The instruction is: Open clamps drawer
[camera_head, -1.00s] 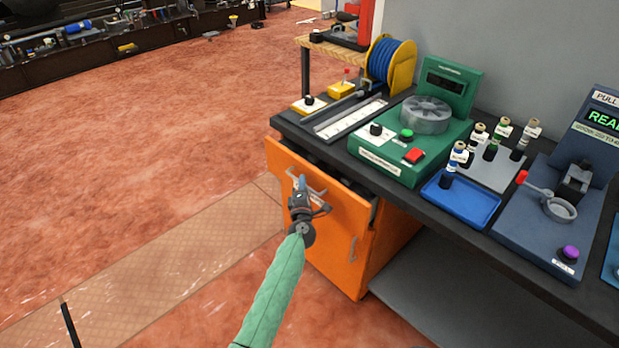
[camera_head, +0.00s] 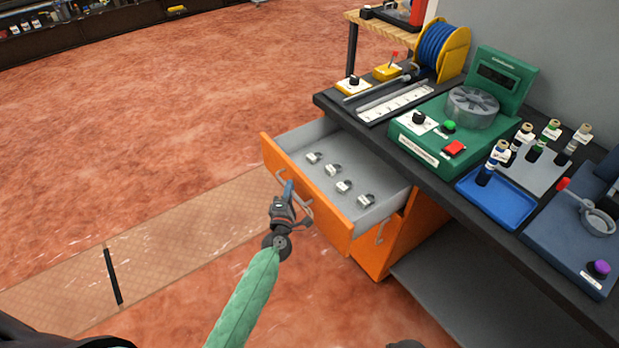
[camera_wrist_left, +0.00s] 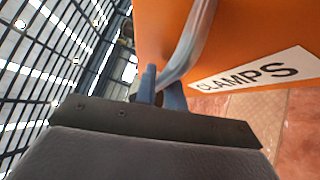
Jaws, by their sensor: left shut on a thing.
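The clamps drawer (camera_head: 318,212) has an orange front and stands well out of the bench, its grey inside showing. Several metal clamps (camera_head: 344,186) lie in a row on its floor. In the left wrist view, the drawer front (camera_wrist_left: 235,35) carries a white label (camera_wrist_left: 255,70) reading CLAMPS. My left gripper (camera_head: 288,192) is at the drawer front, shut on the metal handle (camera_head: 306,212). The wrist view shows the blue fingers (camera_wrist_left: 158,88) at the handle bar (camera_wrist_left: 190,45). My right gripper is not in view.
Below is another orange front with a handle (camera_head: 380,236). The dark bench top (camera_head: 450,187) holds a green machine (camera_head: 430,148), a blue tray (camera_head: 495,198) with bottles and a blue cable reel (camera_head: 440,48). The red floor left of the drawer is clear.

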